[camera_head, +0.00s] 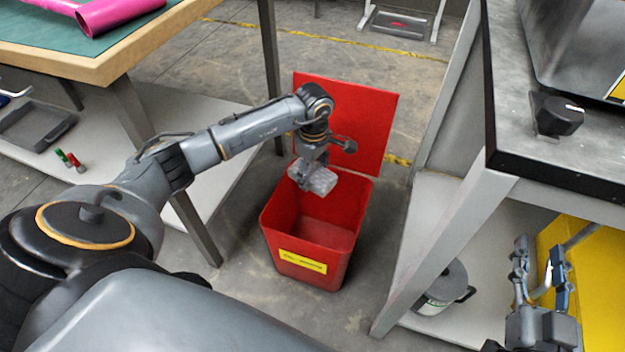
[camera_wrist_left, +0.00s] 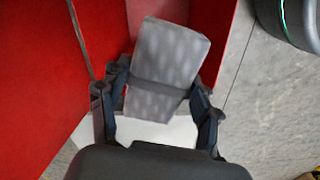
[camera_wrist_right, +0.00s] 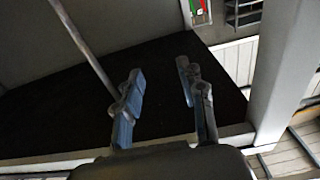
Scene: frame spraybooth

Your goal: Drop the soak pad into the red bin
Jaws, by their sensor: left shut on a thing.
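The red bin (camera_head: 312,225) stands on the floor between two tables, its lid (camera_head: 350,110) raised at the back and a yellow label on its front. My left gripper (camera_head: 312,170) is over the bin's opening, shut on the grey soak pad (camera_head: 321,181). In the left wrist view the pad (camera_wrist_left: 165,62) sits between the fingers, with red bin walls (camera_wrist_left: 50,60) around it. My right gripper (camera_head: 541,262) is at the lower right, by the right-hand table. Its fingers (camera_wrist_right: 158,92) are apart with nothing between them in the right wrist view.
A workbench (camera_head: 100,65) with a green mat and a pink roll (camera_head: 115,12) is at the left. A table with a dark top (camera_head: 560,170) is at the right; a grey canister (camera_head: 443,288) stands on its lower shelf. Yellow tape marks the floor behind.

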